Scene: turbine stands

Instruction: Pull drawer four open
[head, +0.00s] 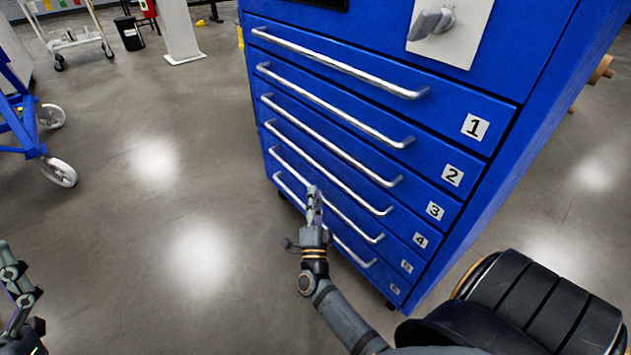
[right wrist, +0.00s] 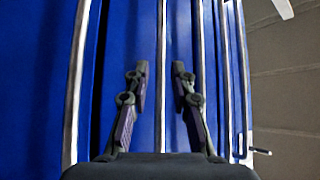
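Drawer four (head: 420,240) is in the blue cabinet's stack of numbered drawers in the head view. It is shut, flush with its neighbours, and has a long silver bar handle (head: 350,184). My right gripper (head: 313,190) is in front of the lower drawers and hides part of the handles behind it. In the right wrist view its two dark fingers (right wrist: 160,72) are spread apart, with one handle bar (right wrist: 161,100) showing in the gap. I cannot tell which drawer's bar that is, or whether the fingers reach around it. Part of my left arm (head: 18,290) shows at the left edge; its finger state is unclear.
The cabinet (head: 545,125) has a grey lever latch (head: 432,22) above the drawers. Other bar handles (right wrist: 75,85) run parallel and close together. A blue wheeled cart (head: 30,125) stands at the left. The floor (head: 150,215) left of the cabinet is clear.

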